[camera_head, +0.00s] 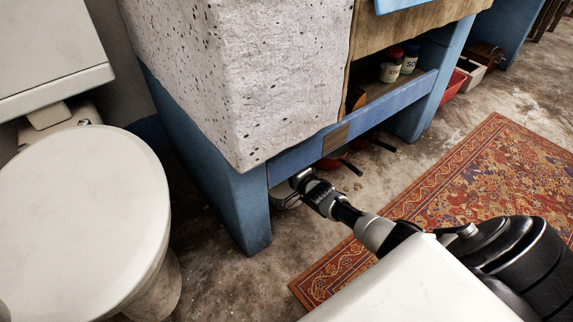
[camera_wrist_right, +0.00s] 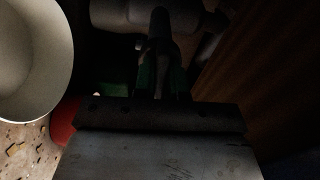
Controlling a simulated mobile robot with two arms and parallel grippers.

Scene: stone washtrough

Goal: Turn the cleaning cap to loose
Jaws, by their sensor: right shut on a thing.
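My right arm reaches in from the lower right in the head view. Its gripper (camera_head: 284,194) is low beneath the front edge of the stone washtrough (camera_head: 245,75), inside the blue base frame. In the right wrist view the same gripper (camera_wrist_right: 161,80) has its fingers closed on a dark, narrow part, which I take to be the cleaning cap (camera_wrist_right: 160,22). Deep shadow hides the cap's outline and how far it is turned. The head view does not show the cap. My left gripper is in neither view.
A blue leg (camera_head: 245,210) stands close left of my right gripper. A white toilet (camera_head: 80,215) is at the left. Dark handles (camera_head: 350,166) stick out under the trough. A patterned rug (camera_head: 470,190) covers the floor at right. A pale round vessel (camera_wrist_right: 30,55) is near the wrist.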

